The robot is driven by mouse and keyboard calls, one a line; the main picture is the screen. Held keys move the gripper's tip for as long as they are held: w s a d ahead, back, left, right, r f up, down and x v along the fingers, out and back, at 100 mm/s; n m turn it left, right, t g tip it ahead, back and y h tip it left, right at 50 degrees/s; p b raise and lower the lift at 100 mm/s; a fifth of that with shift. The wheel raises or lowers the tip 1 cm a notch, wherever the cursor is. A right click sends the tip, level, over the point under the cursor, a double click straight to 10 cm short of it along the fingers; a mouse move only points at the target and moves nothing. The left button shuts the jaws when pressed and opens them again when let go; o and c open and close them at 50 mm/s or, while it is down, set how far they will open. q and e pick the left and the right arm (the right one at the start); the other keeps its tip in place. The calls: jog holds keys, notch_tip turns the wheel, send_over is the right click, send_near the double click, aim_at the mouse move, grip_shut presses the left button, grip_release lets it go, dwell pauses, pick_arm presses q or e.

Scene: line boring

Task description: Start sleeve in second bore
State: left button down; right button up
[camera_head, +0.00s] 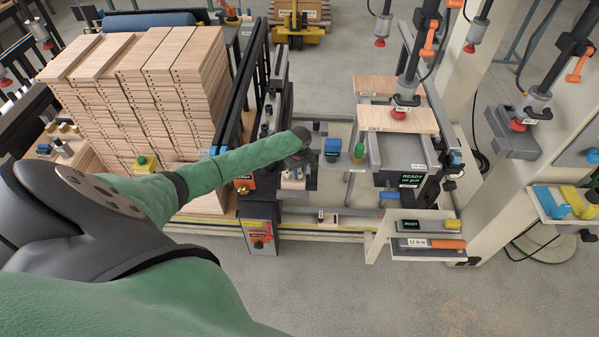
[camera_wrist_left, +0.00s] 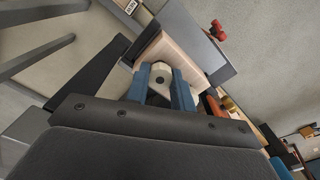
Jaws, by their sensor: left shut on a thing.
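My left gripper (camera_wrist_left: 161,84) has two blue fingers closed on a small pale piece (camera_wrist_left: 162,71) with a dark round hole, probably the sleeve. In the left wrist view the piece lies in front of a wooden board (camera_wrist_left: 182,44), which fits the workpiece with the bores. I cannot tell whether it touches the board or enters a bore; no bore shows clearly. In the head view my left arm reaches in from the left, and the left gripper (camera_head: 295,176) is low over the narrow dark machine. The wrist hides most of the work there. My right gripper is out of view.
A tall stack of wooden boards (camera_head: 140,95) stands at the left. The front floor is clear.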

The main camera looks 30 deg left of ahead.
pick_arm(q)
jog(key=shift+f, duration=0.1)
jog(key=c, duration=1.4)
grip_release()
jog(key=shift+c, duration=0.2)
jog(key=o, duration=0.3)
jog(key=shift+f, duration=0.1)
jog(key=shift+r, duration=0.2)
notch_tip(320, 180, up, 5)
jog(key=p, duration=0.5)
jog(key=shift+r, duration=1.4)
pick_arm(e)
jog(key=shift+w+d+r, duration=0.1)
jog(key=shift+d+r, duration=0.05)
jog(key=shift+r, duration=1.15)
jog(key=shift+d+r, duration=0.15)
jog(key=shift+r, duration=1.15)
